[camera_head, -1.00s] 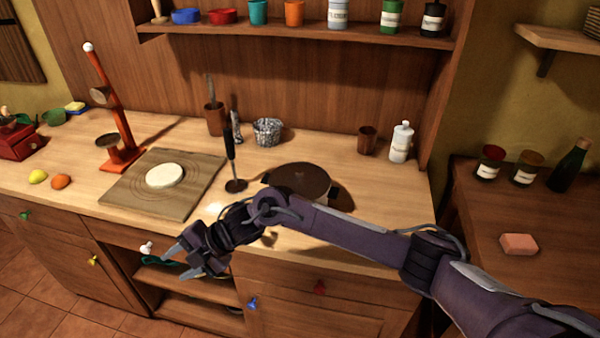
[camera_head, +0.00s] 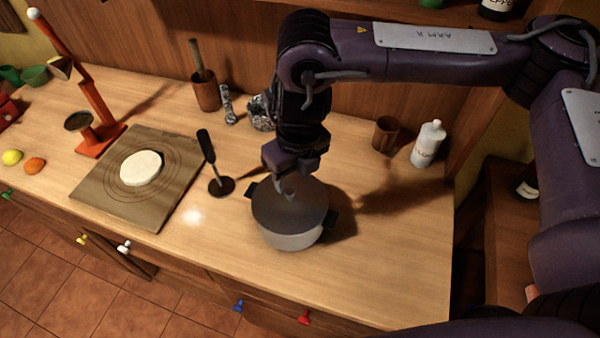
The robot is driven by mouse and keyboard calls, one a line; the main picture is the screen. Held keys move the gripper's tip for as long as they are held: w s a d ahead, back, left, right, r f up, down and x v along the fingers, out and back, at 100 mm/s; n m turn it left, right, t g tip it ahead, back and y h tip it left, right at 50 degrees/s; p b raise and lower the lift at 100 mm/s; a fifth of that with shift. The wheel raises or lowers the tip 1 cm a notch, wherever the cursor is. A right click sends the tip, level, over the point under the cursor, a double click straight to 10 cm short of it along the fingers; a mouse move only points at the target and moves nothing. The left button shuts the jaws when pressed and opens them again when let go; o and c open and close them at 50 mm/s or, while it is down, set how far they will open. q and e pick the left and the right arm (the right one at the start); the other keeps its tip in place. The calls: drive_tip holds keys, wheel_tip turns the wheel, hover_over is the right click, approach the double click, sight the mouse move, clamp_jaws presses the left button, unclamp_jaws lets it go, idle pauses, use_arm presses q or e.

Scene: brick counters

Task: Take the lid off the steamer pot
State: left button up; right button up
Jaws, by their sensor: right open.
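The steamer pot (camera_head: 288,240) is a grey pot with dark side handles, standing upright on the wooden counter near the middle of the view. Its lid (camera_head: 300,213) is a dark round disc that appears to lie flat on the pot's rim. My right gripper (camera_head: 284,189) points down over the far left part of the lid and is open. The gripper hides the lid's knob, and I cannot tell whether the fingers touch the lid. My left gripper is not in view.
A dark-handled tool (camera_head: 215,165) stands left of the pot. Farther left is a board (camera_head: 180,190) with pale dough (camera_head: 141,168). A brown cup (camera_head: 386,134) and a white bottle (camera_head: 428,145) stand at the back right. Counter right of the pot is clear.

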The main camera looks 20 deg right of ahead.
sight(290, 191)
drive_tip(key=shift+s+f, duration=0.2)
drive_tip(key=shift+f, duration=0.15)
drive_tip(key=shift+a+f, duration=0.35)
drive_tip(key=shift+f, duration=0.45)
drive_tip(key=shift+w+d+f+p, duration=0.1)
drive_tip(key=shift+w+f+p, duration=0.25)
drive_tip(key=shift+f+p, duration=0.2)
drive_tip(key=shift+w+d+f+p, duration=0.1)
drive_tip(key=shift+w+f+p, duration=0.2)
drive_tip(key=shift+f+p, duration=0.25)
wheel_tip(290, 191, down, 2)
drive_tip(key=shift+w+a+f, duration=0.1)
drive_tip(key=shift+w+f, duration=0.05)
drive_tip(key=shift+f, duration=0.05)
drive_tip(key=c, duration=1)
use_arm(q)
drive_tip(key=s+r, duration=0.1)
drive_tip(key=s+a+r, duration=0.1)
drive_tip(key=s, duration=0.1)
